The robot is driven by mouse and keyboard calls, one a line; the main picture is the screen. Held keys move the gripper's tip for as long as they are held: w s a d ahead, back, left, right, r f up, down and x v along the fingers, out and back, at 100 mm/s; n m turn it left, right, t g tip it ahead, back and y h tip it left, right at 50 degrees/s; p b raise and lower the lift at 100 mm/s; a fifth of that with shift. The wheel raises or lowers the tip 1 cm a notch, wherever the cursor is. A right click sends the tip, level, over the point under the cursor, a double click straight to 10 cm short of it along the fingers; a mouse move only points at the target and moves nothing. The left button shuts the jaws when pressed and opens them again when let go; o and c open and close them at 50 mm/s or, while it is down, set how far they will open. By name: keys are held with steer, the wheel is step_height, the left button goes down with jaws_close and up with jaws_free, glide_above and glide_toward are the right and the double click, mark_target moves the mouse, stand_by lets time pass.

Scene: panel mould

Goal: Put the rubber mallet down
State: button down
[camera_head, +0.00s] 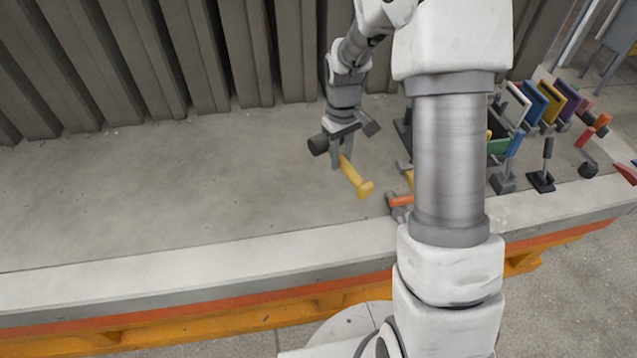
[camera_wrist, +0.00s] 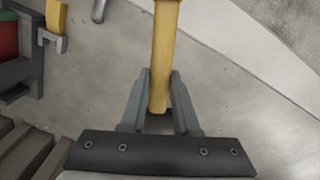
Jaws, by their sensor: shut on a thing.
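The rubber mallet (camera_head: 353,178) is yellow, with a slim handle and a short, thicker head at its far end. My gripper (camera_head: 341,163) is shut on the handle near its free end. In the head view the mallet points down and right over the bare grey concrete bed, its head toward the near edge. I cannot tell whether the head touches the concrete. In the wrist view the yellow handle (camera_wrist: 163,62) runs up from between my two fingers (camera_wrist: 158,98), and the head is cut off by the top edge.
The concrete bed (camera_head: 180,190) is clear to the left. Coloured panels (camera_head: 535,103) and several tools stand on its right. An orange-handled tool (camera_head: 400,200) lies near the mallet, partly behind my arm. Grey ribbed panels (camera_head: 170,55) line the back. An orange edge (camera_head: 200,311) runs along the front.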

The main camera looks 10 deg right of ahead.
steer(key=w+d+f+n+h+b, duration=0.2)
steer(key=w+d+f+n+b, duration=0.3)
steer(key=w+d+n+b, duration=0.7)
steer(key=n, duration=0.2)
glide_above(320, 178)
steer(key=f, duration=0.6)
steer(key=shift+a+f, duration=0.25)
steer(key=shift+f, duration=0.1)
steer(key=shift+f+b, duration=0.45)
steer(key=shift+f, duration=1.55)
steer(key=shift+f, duration=0.1)
steer(key=c, duration=0.7)
jaws_free()
steer(key=shift+o, duration=0.2)
